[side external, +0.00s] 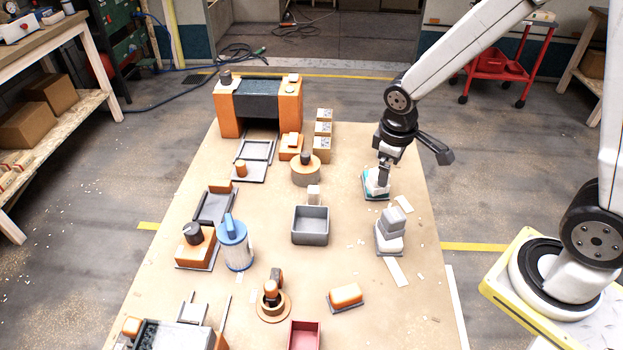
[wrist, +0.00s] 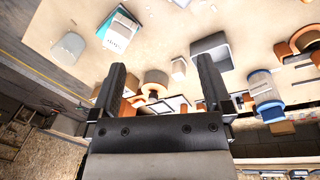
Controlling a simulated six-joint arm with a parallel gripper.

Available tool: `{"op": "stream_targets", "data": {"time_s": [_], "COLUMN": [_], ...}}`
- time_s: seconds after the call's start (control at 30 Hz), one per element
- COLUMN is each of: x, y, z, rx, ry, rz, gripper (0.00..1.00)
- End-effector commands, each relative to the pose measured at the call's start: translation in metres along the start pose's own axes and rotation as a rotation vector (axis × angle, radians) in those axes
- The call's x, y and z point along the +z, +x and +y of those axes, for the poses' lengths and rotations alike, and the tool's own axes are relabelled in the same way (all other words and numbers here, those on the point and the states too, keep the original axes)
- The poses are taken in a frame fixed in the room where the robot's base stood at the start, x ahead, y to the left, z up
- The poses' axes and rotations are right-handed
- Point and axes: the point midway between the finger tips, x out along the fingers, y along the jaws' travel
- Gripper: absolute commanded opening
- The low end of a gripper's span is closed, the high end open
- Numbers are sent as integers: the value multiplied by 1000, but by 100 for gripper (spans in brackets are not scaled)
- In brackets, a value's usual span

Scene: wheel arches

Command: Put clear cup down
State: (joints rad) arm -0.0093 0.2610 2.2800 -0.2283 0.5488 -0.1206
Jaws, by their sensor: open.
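A blue-banded cylinder in the wrist view (wrist: 263,88) looks like the same thing. My gripper (side external: 382,180) is far from it, at the table's right side, low over a white and teal block (side external: 374,187). In the wrist view my gripper (wrist: 161,76) has its fingers apart with nothing between them. The side view does not show whether the fingers touch the block.
A grey open bin (side external: 310,226) stands mid-table. Stacked grey and white blocks (side external: 391,232) stand in front of my gripper. An orange and grey arch (side external: 258,101) stands at the back left. Bare table lies between the bin and the right-hand blocks.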

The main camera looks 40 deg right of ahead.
Motion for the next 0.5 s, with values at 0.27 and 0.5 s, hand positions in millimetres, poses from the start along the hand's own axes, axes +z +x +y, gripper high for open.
{"op": "stream_targets", "data": {"time_s": [0.27, 0.5], "x": [36, 48], "y": [-19, -23], "z": [-25, -32], "rx": [-69, -89], "ry": [252, 335], "rz": [144, 185], "gripper": [100, 100]}}
